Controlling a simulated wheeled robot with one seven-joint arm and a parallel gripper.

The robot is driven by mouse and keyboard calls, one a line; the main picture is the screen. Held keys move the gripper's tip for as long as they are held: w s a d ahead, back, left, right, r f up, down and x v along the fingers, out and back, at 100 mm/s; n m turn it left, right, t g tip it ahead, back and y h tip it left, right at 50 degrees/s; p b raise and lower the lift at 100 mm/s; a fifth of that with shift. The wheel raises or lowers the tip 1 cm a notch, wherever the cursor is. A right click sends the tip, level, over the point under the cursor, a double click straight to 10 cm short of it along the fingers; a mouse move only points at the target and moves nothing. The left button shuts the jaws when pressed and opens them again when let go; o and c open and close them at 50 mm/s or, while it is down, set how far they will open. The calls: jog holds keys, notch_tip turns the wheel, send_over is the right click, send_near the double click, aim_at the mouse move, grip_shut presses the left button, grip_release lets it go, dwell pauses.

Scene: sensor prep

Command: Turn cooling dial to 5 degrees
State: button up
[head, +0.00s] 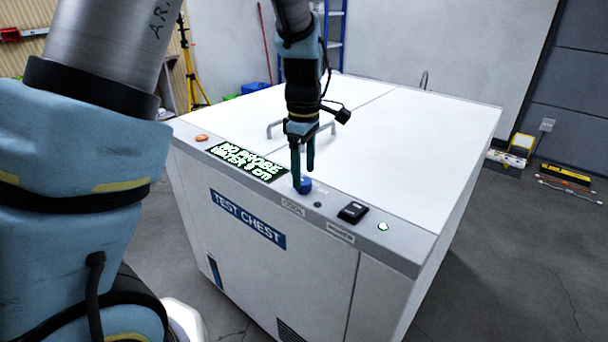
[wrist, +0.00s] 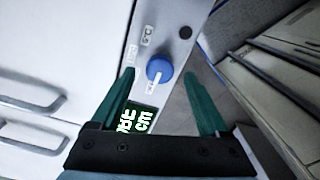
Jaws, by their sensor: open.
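The cooling dial is a round blue knob (wrist: 160,70) with a white pointer line, on the grey control strip of the white test chest (head: 400,130). In the head view the knob (head: 306,186) shows beside my fingertips, partly hidden by them. My gripper (head: 303,180) points down over the strip. In the wrist view my gripper (wrist: 162,85) is open, with one green finger on either side of the knob; no contact shows.
A black rocker switch (head: 353,212) and a green light (head: 383,227) are on the strip right of the dial. An orange button (head: 201,138) is at its left end. Lid handles (head: 325,128) rise behind my gripper. Yellow tools (head: 565,175) lie on the floor at right.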

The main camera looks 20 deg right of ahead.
jog(key=shift+f, duration=1.25)
jog(key=shift+c, duration=0.3)
grip_shut()
